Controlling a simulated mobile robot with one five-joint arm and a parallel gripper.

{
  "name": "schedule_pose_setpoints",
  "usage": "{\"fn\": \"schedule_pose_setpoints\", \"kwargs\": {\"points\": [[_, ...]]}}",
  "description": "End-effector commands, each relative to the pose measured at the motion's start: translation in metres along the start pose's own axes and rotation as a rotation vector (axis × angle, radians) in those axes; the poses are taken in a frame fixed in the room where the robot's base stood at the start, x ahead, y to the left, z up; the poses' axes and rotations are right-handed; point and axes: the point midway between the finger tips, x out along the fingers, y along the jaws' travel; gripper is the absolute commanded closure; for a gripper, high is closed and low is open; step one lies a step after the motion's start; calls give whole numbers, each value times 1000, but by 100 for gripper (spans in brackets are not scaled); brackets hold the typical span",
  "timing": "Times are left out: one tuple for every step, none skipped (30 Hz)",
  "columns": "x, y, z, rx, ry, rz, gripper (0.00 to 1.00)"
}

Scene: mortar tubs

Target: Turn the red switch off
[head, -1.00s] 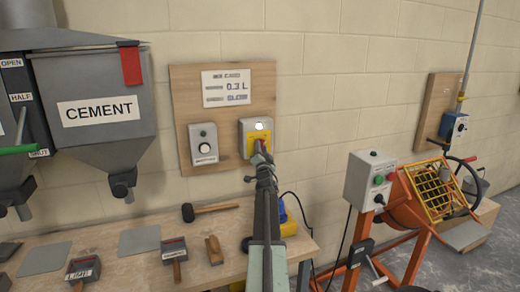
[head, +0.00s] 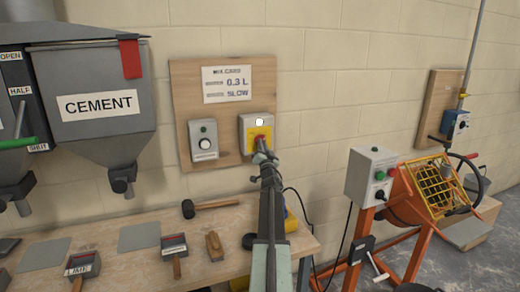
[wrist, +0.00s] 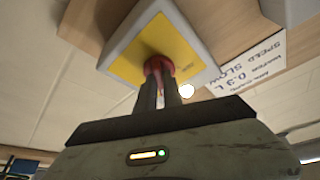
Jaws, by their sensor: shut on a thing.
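The red switch (head: 261,139) is mounted on a yellow plate on a pale grey box (head: 244,135) on the wooden wall board. A white round lamp (head: 259,122) sits above it. My gripper (head: 262,152) reaches up to the switch from below. In the wrist view, its two dark fingers (wrist: 159,88) are closed on the red switch (wrist: 157,64), with the yellow plate (wrist: 185,58) behind. The fingers hide part of the switch, so its exact angle cannot be read.
A grey box with a dial (head: 204,144) is close on the left. A card (head: 227,84) reading 0.3 L and SLOW hangs above. The bench (head: 120,265) below holds a mallet (head: 209,206) and other tools. An orange mixer (head: 412,205) with a control box (head: 368,172) stands right.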

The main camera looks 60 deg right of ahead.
Motion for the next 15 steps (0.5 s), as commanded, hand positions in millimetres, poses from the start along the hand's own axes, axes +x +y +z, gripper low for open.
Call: {"fn": "schedule_pose_setpoints", "kwargs": {"points": [[1, 1, 2, -39, 2, -20, 100], [1, 1, 2, -64, 2, -31, 100], [1, 1, 1, -101, 2, -46, 100], [1, 2, 2, -127, 1, -56, 100], [1, 2, 1, -153, 2, -68, 100], [1, 2, 1, -189, 1, -82, 100], [1, 2, 1, -215, 2, -92, 100], [1, 3, 0, -241, 2, -104, 100], [1, 3, 0, -278, 1, -118, 100], [1, 3, 0, -303, 2, -129, 100], [1, 3, 0, -329, 1, -140, 100], [2, 3, 0, -365, 1, -155, 100], [2, 3, 0, -391, 1, -166, 100], [2, 4, -1, -417, 1, -176, 100], [2, 4, -1, -452, 2, -191, 100]]}}
